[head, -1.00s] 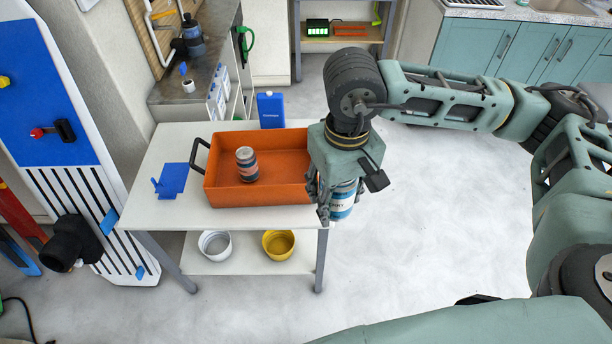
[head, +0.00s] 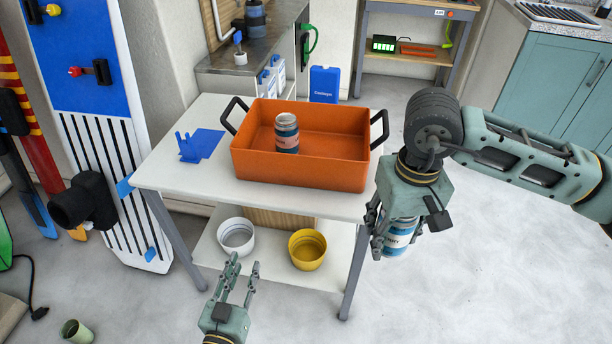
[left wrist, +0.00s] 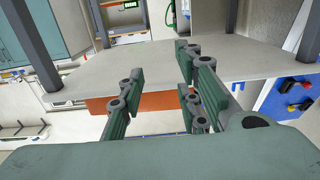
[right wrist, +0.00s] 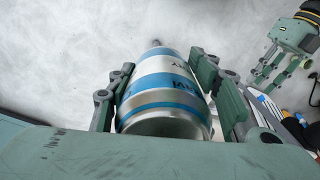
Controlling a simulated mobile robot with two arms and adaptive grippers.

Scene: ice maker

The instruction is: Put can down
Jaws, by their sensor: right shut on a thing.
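A blue, white and silver can (head: 398,238) is held in my right gripper (head: 395,232), beside the table's right end and above the floor. In the right wrist view the can (right wrist: 165,95) lies between the two fingers of the gripper (right wrist: 165,85). A second can (head: 287,133) stands upright in the orange tray (head: 300,172) on the white table (head: 180,188). My left gripper (head: 240,275) is open and empty, low in front of the table. It also shows open in the left wrist view (left wrist: 160,85).
A blue holder (head: 198,145) lies left of the tray, and a blue container (head: 323,85) stands behind it. A white bowl (head: 236,236) and a yellow bowl (head: 307,250) sit on the lower shelf. Floor right of the table is clear.

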